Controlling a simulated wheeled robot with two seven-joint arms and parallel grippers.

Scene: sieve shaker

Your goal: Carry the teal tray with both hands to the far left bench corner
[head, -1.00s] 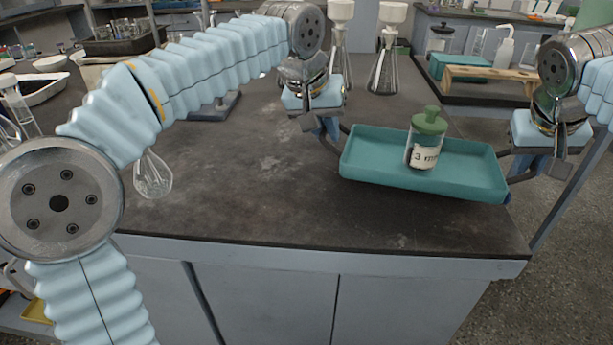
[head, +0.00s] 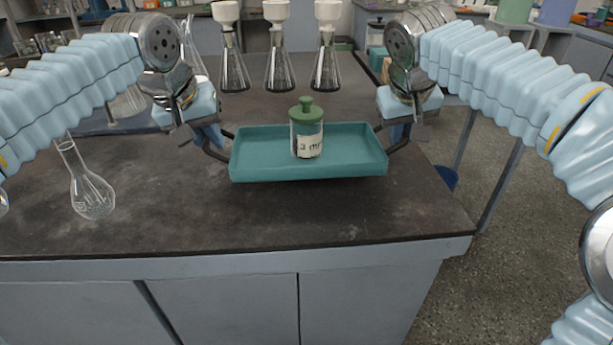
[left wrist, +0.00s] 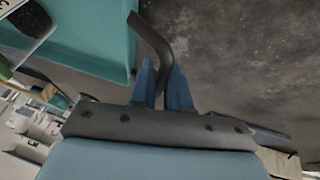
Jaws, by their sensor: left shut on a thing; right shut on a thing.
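The teal tray (head: 345,168) is level in the head view, at the right part of the dark bench, and appears a little above its top. A glass jar (head: 306,140) with a green lid and a "3 m..." label stands upright in it. My left gripper (head: 212,143) is shut on the tray's left handle. In the left wrist view its blue fingers (left wrist: 165,85) pinch the dark bent handle (left wrist: 152,38), beside the teal wall. My right gripper (head: 398,138) is shut at the tray's right handle; its fingertips are partly hidden.
Several conical flasks with white funnels, such as this flask (head: 279,70), stand behind the tray. A round-bottomed glass flask (head: 91,192) stands on the bench at left. The bench top (head: 280,222) is clear in front. Its right edge drops to the floor.

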